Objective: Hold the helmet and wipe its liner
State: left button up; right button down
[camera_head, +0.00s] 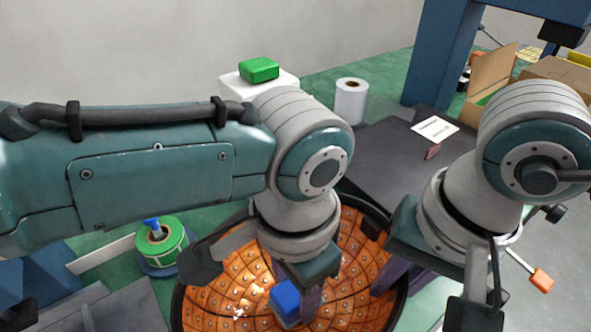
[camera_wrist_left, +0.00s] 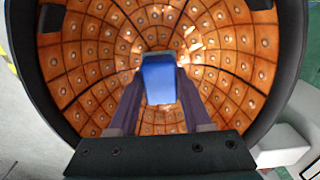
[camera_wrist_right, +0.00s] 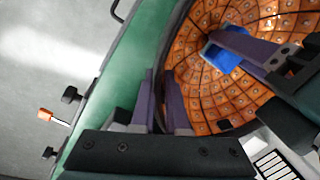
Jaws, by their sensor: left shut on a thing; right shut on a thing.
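The helmet (camera_head: 178,305) lies open side up, a dark shell with an orange quilted, studded liner (camera_head: 345,255). Its dark rim also shows in the left wrist view (camera_wrist_left: 32,85) and the right wrist view (camera_wrist_right: 172,45). My left gripper (camera_wrist_left: 160,88) is inside the helmet, shut on a blue wiping block (camera_wrist_left: 160,75); the block also shows in the head view (camera_head: 285,298), low over the liner. Whether it touches the liner is unclear. My right gripper (camera_wrist_right: 164,98) is shut on the helmet's rim, one finger on each side of the wall. My left arm hides part of the helmet in the head view.
A green block (camera_head: 259,69) sits on a white box (camera_head: 230,92) at the back. A white roll (camera_head: 351,101) stands nearby. A green-and-white roll (camera_head: 161,241) is at left. An orange-handled tool (camera_head: 540,280) lies right. A cardboard box (camera_head: 490,70) and blue post (camera_head: 440,55) are behind.

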pick_arm(q)
jog(key=shift+f, duration=1.15)
dwell(0.5)
jog(key=shift+s+a+r, duration=0.1)
jog(key=shift+s+a, duration=0.15)
jog(key=shift+a, duration=0.15)
jog(key=shift+w+d, duration=0.55)
jog(key=shift+d, duration=0.25)
jog(key=shift+s+a, duration=0.6)
jog(key=shift+a, duration=0.15)
jog(key=shift+w+d+f, duration=0.2)
jog(key=shift+w+d, duration=0.4)
jog(key=shift+d, duration=0.15)
jog(key=shift+s+a, duration=0.6)
jog(key=shift+a, duration=0.15)
jog(key=shift+w+d+r, duration=0.15)
jog(key=shift+w+d, duration=0.4)
jog(key=shift+d, duration=0.25)
jog(key=shift+s+a+f, duration=0.25)
jog(key=shift+s+a, duration=0.35)
jog(key=shift+a, duration=0.3)
